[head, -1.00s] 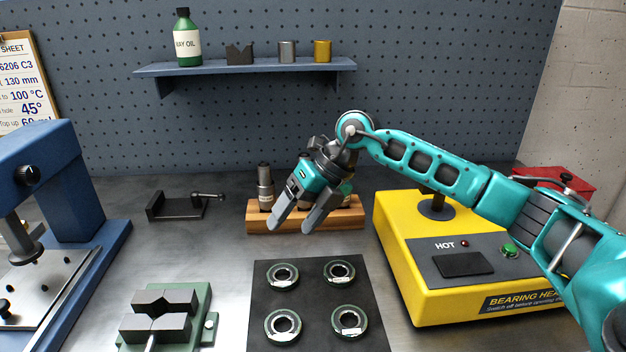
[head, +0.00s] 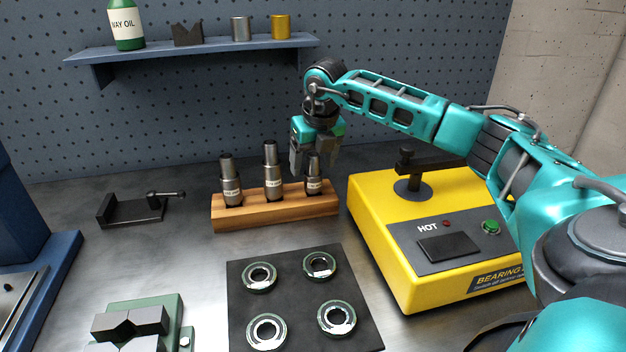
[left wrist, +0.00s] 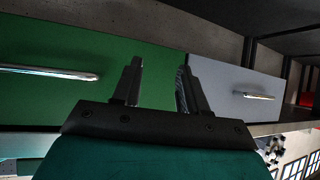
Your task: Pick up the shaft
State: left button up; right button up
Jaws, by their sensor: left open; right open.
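Three grey stepped shafts with pale labels stand upright in a wooden block (head: 270,212): a left shaft (head: 230,185), a taller middle shaft (head: 271,178) and a right shaft (head: 314,186). My right gripper (head: 314,168) points down at the right shaft, open, with one finger to each side of its upper part in the picture. I cannot tell whether the fingers touch it. My left gripper shows only in the left wrist view (left wrist: 158,85), open and empty, in front of cabinet fronts away from the shafts.
A yellow bearing heater (head: 375,235) stands right of the block. A dark mat (head: 292,308) with several ring bearings lies in front. A green vise (head: 160,308) and a black stand (head: 130,210) are left. A shelf (head: 200,48) hangs behind.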

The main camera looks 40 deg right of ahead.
aim_at(312, 171)
jog(key=x, duration=0.4)
jog(key=shift+w+d, duration=0.15)
jog(key=shift+d, duration=0.25)
jog(key=shift+w+f, duration=0.15)
jog(key=shift+f, duration=0.25)
pick_arm(q)
jog(key=shift+w+r, duration=0.15)
jog(key=shift+w, duration=0.1)
pick_arm(e)
jog(key=shift+c, duration=0.5)
jog(key=shift+c, duration=0.9)
jog(key=c, duration=0.9)
pick_arm(q)
jog(key=shift+s, duration=0.1)
pick_arm(e)
jog(key=shift+r, duration=0.1)
jog(key=shift+c, duration=0.3)
jog(key=shift+w+r, duration=0.1)
